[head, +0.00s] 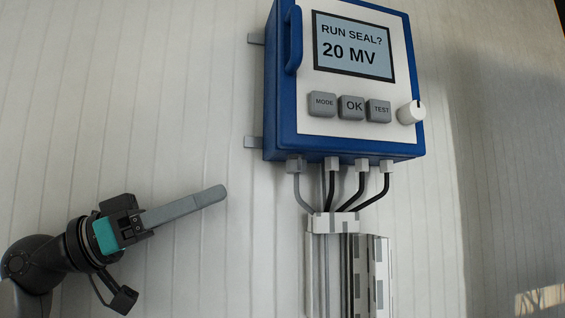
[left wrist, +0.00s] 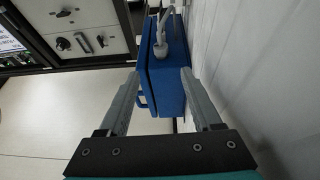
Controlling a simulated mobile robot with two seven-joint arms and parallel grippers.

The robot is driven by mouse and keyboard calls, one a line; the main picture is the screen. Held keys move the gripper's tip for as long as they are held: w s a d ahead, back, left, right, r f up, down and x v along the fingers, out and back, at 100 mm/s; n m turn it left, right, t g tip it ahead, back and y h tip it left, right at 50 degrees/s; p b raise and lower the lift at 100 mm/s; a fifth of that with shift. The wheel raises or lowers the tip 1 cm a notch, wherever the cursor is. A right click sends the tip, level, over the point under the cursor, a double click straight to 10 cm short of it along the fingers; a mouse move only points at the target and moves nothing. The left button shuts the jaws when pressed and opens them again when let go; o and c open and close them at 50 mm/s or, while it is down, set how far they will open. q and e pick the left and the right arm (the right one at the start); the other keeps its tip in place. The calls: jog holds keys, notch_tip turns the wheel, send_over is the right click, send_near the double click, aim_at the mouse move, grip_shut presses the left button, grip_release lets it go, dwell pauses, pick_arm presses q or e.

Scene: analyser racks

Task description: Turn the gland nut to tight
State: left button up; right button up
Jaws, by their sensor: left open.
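A blue wall box (head: 340,151) with a white front hangs on the ribbed wall. Several grey gland nuts sit along its underside: far left (head: 296,165), then (head: 331,164), (head: 361,165) and far right (head: 387,166), each with a cable below. Which nut is loose cannot be told. My left gripper (head: 216,194) is left of and below the box, apart from it, its fingers seen edge-on and pointing right. In the left wrist view the open gripper (left wrist: 160,78) is empty, with the blue box (left wrist: 168,95) beyond and between its fingers. My right gripper is not in view.
The box screen (head: 353,46) reads "RUN SEAL? 20 MV". Below are MODE, OK (head: 351,107) and TEST buttons and a white knob (head: 411,112). The cables enter a white trunking (head: 335,222) below. The wall between gripper and cables is clear.

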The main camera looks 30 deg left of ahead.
aim_at(296, 164)
pick_arm(q)
jog(key=p+x, duration=0.4)
jog(key=x, duration=0.5)
jog(key=shift+w+d+r, duration=0.15)
jog(key=shift+w, duration=0.1)
jog(key=shift+w+d+r+p, duration=0.15)
jog(key=shift+w+d+p, duration=0.25)
jog(key=shift+w+d, duration=0.1)
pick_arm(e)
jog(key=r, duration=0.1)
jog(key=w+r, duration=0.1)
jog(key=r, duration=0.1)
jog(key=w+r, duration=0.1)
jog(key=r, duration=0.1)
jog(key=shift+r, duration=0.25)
pick_arm(q)
grip_shut()
